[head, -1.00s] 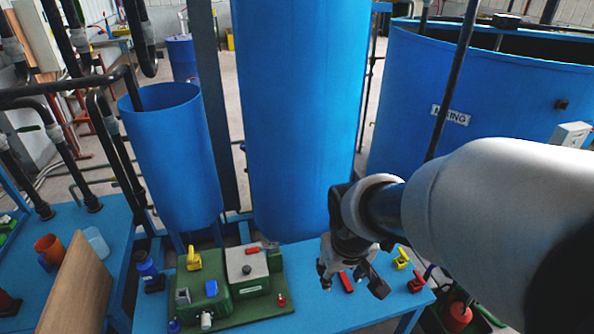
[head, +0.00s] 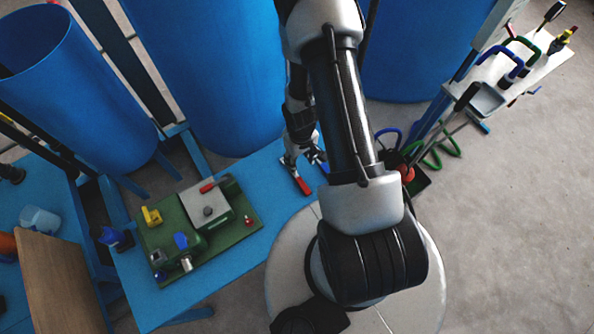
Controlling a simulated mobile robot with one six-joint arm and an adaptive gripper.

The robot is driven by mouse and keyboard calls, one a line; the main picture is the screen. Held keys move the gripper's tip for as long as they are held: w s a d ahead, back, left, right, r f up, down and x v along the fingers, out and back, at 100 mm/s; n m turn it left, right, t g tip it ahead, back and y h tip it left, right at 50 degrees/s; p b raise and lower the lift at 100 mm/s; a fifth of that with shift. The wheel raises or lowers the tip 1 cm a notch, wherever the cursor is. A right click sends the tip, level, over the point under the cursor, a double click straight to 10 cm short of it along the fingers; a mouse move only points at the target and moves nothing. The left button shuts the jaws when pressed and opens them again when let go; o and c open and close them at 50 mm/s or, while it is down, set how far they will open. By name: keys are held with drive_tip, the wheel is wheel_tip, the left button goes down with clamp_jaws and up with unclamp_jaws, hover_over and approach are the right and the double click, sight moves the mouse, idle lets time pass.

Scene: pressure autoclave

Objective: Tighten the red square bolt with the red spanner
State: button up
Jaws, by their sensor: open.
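A red-handled tool (head: 303,186), which looks like the red spanner, lies on the blue table near its right part. My gripper (head: 304,162) is open just above and behind it, with its fingers pointing down. I cannot tell whether the fingers touch it. A small red piece (head: 248,221), which may be the red square bolt, stands on the right side of the green board (head: 228,236). It is too small to make out its shape. My arm hides the right end of the table.
The green board carries a grey-topped box (head: 209,206) with a red lever (head: 208,187), a yellow part (head: 151,216) and a blue part (head: 181,241). A blue vessel (head: 210,70) rises behind the table (head: 272,196). A tool shelf (head: 540,65) stands at the right.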

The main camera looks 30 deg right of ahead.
drive_tip(key=b, duration=1.1)
hover_over(299, 179)
drive_tip(key=s, duration=0.1)
drive_tip(key=f, duration=1.1)
drive_tip(key=shift+s+a+f, duration=0.1)
drive_tip(key=shift+a+f, duration=0.1)
drive_tip(key=shift+f, duration=0.1)
drive_tip(key=shift+w+d+f+b, duration=0.1)
drive_tip(key=shift+w+f+b, duration=0.15)
drive_tip(key=shift+f+b, duration=0.85)
drive_tip(key=shift+w+d+f+b, duration=0.15)
drive_tip(key=shift+f+b, duration=0.35)
drive_tip(key=shift+f, duration=1.1)
drive_tip(key=shift+w+r, duration=0.1)
clamp_jaws()
